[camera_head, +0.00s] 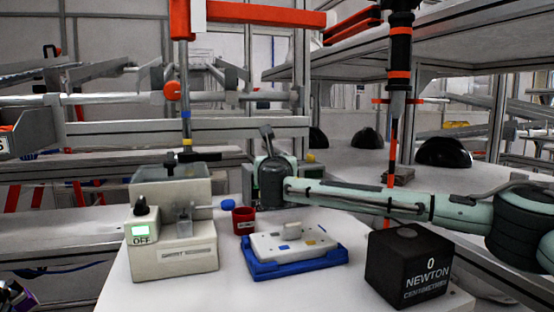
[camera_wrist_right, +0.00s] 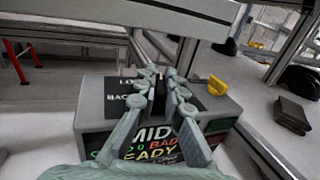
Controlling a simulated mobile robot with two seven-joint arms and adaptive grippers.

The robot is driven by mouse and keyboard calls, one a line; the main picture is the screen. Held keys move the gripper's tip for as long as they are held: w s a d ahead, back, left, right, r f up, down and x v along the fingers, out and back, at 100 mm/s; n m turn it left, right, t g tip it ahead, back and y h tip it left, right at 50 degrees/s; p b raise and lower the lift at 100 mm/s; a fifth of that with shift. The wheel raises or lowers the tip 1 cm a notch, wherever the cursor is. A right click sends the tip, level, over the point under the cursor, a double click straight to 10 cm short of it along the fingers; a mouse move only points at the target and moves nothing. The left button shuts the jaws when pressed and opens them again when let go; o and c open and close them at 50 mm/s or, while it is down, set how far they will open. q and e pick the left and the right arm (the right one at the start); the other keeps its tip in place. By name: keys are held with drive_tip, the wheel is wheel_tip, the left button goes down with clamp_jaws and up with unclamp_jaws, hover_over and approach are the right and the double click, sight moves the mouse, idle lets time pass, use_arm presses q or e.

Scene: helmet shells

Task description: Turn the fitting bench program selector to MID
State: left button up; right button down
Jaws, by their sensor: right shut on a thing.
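The fitting bench unit is a grey box (camera_wrist_right: 228,104) in the right wrist view, with printed labels on top and a dark display (camera_wrist_right: 150,143) on its front. The display reads MID, with a READY line below. My right gripper (camera_wrist_right: 161,84) is over the box's top, shut on the selector, a small dark piece mostly hidden between the fingers. The labels beside it are partly covered; one starts with BACK. In the head view my right arm reaches in from the right and its wrist hides most of the unit.
A yellow knob (camera_wrist_right: 217,86) sits right of the gripper. In the head view, a beige box marked OFF (camera_head: 172,262), a red cup (camera_head: 243,220), a blue tray (camera_head: 300,267) and a black NEWTON box (camera_head: 408,270) stand in front. Dark helmet shells (camera_head: 443,152) lie behind right.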

idle(0.4)
drive_tip(key=c, duration=1.6)
unclamp_jaws()
drive_tip(key=s, duration=1.2)
drive_tip(key=shift+a, duration=0.2)
